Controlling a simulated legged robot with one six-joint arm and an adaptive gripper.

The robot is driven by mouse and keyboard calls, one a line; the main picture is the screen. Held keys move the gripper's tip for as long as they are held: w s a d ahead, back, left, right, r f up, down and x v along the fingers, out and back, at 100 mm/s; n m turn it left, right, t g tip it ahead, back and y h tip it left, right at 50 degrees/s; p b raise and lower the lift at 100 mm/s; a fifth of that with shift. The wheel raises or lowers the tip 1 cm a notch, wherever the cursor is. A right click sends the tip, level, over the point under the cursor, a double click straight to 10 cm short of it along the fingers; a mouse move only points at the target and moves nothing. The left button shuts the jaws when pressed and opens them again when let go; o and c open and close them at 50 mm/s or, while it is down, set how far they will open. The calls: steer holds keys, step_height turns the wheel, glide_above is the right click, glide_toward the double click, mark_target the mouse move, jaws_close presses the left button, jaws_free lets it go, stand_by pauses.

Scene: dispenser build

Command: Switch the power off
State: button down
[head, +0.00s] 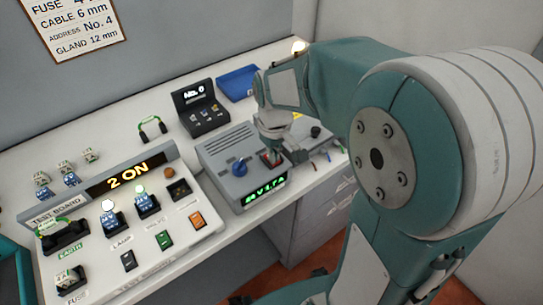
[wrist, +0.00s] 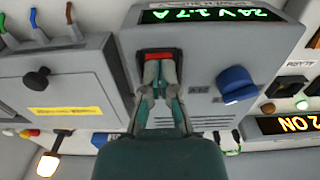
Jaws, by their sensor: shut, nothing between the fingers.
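The grey power unit (head: 222,150) stands on the bench in the head view, with a blue knob (head: 239,167) and a lit green display (head: 265,194). Its red switch (head: 277,158) is largely covered by my gripper (head: 270,154). In the wrist view the red switch (wrist: 158,55) lies in a dark recess of the panel. My gripper (wrist: 160,62) is shut and empty, its fingertips right at the switch. I cannot tell whether they press it. The display (wrist: 210,15) is lit with green figures, and the blue knob (wrist: 237,84) is to the right.
The test board (head: 150,215), left of the unit, has a lit "2 ON" display (head: 124,179), two glowing lamps and several switches. A grey box (wrist: 60,85) with a black knob sits beside the unit.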

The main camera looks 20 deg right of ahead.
steer(key=shift+r, duration=3.5)
steer(key=shift+s+r, duration=0.2)
steer(key=shift+s, duration=0.05)
steer(key=s+r+m+t, duration=0.3)
steer(key=s+t, duration=0.2)
steer(key=s, duration=0.8)
steer(key=shift+s+r+m+t, duration=0.3)
steer(key=shift+s+r, duration=0.05)
